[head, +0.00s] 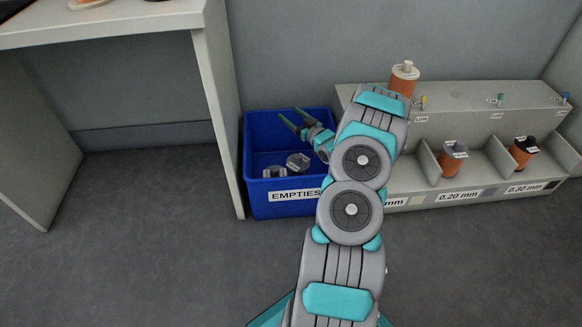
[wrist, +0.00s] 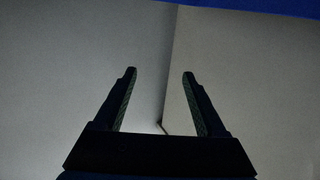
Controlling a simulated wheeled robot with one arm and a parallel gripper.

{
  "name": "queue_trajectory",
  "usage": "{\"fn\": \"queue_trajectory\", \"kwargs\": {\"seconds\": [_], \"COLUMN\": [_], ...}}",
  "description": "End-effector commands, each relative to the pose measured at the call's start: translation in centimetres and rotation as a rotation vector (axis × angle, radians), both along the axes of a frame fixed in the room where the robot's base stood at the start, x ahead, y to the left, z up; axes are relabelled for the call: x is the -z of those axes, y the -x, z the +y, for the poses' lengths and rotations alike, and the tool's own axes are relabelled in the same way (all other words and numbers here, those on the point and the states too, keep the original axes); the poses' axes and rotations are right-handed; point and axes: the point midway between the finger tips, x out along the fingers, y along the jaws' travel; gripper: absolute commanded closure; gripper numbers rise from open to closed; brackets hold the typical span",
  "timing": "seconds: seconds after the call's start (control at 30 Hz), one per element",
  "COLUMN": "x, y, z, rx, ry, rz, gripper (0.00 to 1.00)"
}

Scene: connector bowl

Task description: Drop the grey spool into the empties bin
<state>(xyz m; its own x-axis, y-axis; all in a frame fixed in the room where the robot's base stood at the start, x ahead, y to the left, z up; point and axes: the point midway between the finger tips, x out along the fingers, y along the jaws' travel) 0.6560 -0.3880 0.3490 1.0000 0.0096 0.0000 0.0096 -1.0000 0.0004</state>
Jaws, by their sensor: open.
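The blue empties bin (head: 249,190) stands on the floor with a white "EMPTIES" label on its front. Two grey spools lie inside it, a left one (head: 274,171) and a right one (head: 299,161). My gripper (head: 290,113) is over the bin's back part, fingers pointing to the upper left. In the wrist view my gripper (wrist: 159,74) has its fingers wide apart with nothing between them. A blue strip (wrist: 260,7) shows along the top edge of that view. My arm hides part of the bin's right side.
A grey table (head: 100,28) with a side panel stands close to the bin's left. The floor in front is clear.

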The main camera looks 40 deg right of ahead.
Motion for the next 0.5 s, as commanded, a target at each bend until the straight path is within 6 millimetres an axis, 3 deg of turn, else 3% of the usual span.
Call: {"fn": "queue_trajectory", "kwargs": {"seconds": [0.5], "x": [0.1], "y": [6.7], "z": [-0.1], "rx": [0.002], "ry": [-0.001], "rz": [0.002], "gripper": [0.27]}}
